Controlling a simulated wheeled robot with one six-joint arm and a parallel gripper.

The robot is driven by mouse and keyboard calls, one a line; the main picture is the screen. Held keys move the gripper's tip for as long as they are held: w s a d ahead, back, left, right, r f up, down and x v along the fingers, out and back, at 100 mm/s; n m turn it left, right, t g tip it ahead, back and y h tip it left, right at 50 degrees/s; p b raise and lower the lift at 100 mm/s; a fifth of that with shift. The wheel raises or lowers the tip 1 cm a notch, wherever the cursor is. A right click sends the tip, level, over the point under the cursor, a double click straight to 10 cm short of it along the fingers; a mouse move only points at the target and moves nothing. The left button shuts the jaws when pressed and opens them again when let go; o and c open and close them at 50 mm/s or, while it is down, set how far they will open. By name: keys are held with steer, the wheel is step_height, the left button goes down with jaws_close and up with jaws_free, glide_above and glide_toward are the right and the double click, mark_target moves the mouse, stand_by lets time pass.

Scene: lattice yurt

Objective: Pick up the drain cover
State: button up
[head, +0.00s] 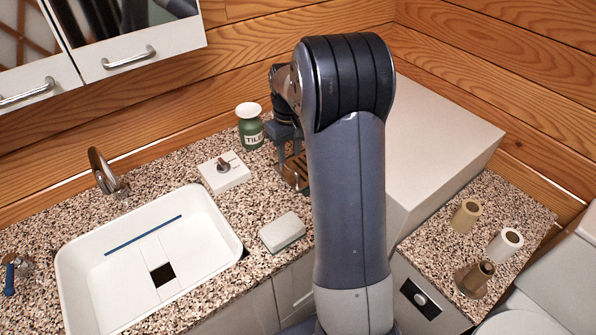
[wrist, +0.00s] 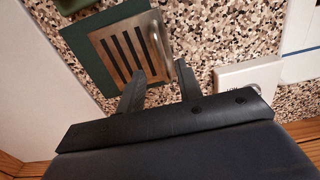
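The drain cover (wrist: 115,61) is a square, brushed metal plate with several dark slots and a raised bar handle (wrist: 157,46) along one side. It lies on a dark green square piece (wrist: 82,50) on the speckled counter. In the head view the slotted plate (head: 291,176) is partly hidden behind my arm. My gripper (wrist: 160,68) is open and empty, with one finger to each side of the handle's line. The fingertips are close to the plate's near edge; I cannot tell if they touch it. In the head view my gripper (head: 291,150) is above the plate.
A green labelled jar (head: 250,130) and a white box with a knob (head: 224,172) stand nearby. The white sink (head: 205,240) with a square dark hole (head: 162,274) is left.

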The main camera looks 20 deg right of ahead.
mark_target(289, 165)
steer(key=shift+w+a+f+p, duration=0.1)
steer(key=shift+f+p, duration=0.35)
steer(key=shift+f, duration=2.65)
steer(key=shift+c, duration=0.4)
jaws_close()
